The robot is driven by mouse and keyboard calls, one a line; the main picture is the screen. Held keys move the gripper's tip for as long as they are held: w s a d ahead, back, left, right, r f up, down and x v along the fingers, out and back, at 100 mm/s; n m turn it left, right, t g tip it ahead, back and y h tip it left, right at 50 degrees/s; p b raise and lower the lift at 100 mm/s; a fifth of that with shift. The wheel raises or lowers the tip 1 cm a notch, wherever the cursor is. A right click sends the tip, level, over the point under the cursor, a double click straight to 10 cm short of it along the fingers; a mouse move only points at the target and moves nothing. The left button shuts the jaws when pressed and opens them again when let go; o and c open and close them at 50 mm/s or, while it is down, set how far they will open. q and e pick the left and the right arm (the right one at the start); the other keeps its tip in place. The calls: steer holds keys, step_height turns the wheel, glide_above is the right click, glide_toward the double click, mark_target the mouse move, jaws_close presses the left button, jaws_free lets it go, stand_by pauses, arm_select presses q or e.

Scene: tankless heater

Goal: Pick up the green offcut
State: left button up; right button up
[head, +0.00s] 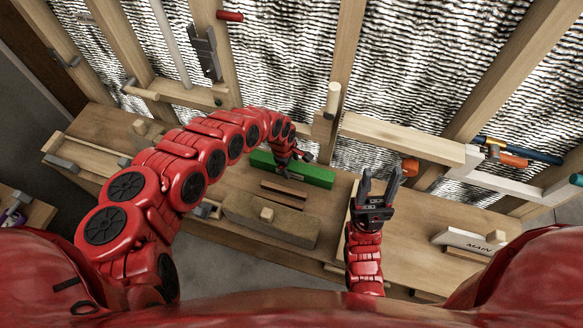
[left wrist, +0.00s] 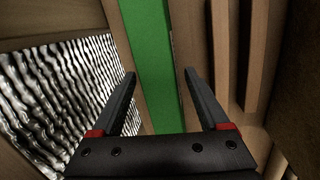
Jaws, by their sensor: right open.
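The green offcut (head: 318,175) is a long block lying on the wooden workbench (head: 410,215) near its back edge. My left gripper (head: 292,164) is over the offcut and hides part of its middle. In the left wrist view, the offcut (left wrist: 152,62) runs lengthwise between the two open fingers of my left gripper (left wrist: 160,74), one on each side. I cannot tell whether they touch it. My right gripper (head: 381,172) is open and empty above the bench, to the right of the offcut.
A brown wooden piece (head: 284,194) and a larger block with a peg (head: 268,225) lie just in front of the offcut. Wall studs (head: 348,50) with foil insulation rise behind the bench. A "MAIN" sign (head: 466,243) is at the right.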

arm_select(q)
steer(key=shift+s, duration=0.1)
steer(key=shift+c, duration=1.2)
steer(key=shift+w+f, duration=0.2)
steer(key=c, duration=0.5)
jaws_close()
steer(key=shift+r, duration=0.1)
steer(key=shift+s+a+r, duration=0.1)
steer(key=shift+a+r, duration=0.25)
steer(key=shift+a, duration=0.05)
steer(key=s+a+r+p, duration=0.2)
steer(key=a+r, duration=0.1)
steer(key=a, duration=0.3)
steer(key=s+a+r+p, duration=0.1)
steer(key=a+r+p, duration=0.1)
steer(key=a+r, duration=0.2)
steer(key=a, duration=0.2)
steer(key=shift+s+a, duration=0.3)
steer(key=shift+s, duration=0.1)
